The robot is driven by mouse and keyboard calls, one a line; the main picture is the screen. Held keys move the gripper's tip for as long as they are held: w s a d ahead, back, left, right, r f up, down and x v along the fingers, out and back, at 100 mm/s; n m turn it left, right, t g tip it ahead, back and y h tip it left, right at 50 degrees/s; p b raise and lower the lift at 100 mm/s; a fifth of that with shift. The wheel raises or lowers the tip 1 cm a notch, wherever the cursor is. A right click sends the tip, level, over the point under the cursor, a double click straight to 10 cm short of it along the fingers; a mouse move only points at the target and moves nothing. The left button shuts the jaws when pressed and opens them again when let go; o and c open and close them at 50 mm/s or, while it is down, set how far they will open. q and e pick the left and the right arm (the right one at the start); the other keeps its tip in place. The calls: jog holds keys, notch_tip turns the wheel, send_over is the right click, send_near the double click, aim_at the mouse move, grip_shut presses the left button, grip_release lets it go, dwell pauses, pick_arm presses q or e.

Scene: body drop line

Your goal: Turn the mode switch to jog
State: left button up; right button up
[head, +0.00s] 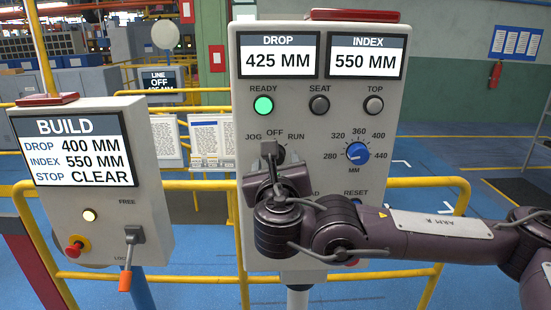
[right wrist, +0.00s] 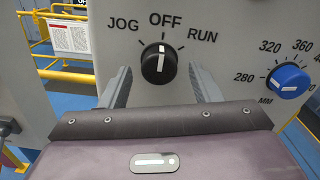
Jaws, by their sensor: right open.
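The mode switch (right wrist: 159,64) is a round black knob with a white pointer line, set on the grey control panel (head: 386,110) below the labels JOG, OFF and RUN. Its pointer stands upright at OFF. In the right wrist view, my right gripper (right wrist: 161,70) is open, with one finger on each side of the knob and gaps showing between them. In the head view, my right gripper (head: 271,152) is in front of the switch and hides most of it. My left gripper is not in view.
The blue MM dial (head: 357,152) is to the right of the switch. The green READY light (head: 263,105) is lit above it. A BUILD panel (head: 90,190) with a red button and lever stands at left. Yellow rails (head: 420,183) run behind the panels.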

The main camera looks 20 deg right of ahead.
jog(key=shift+w+d, duration=0.15)
jog(key=shift+w, duration=0.4)
jog(key=shift+c, duration=0.3)
jog(key=c, duration=0.9)
jog(key=shift+n, duration=0.3)
jog(key=n+b, duration=0.1)
jog(key=n, duration=0.8)
jog(key=shift+n, duration=0.3)
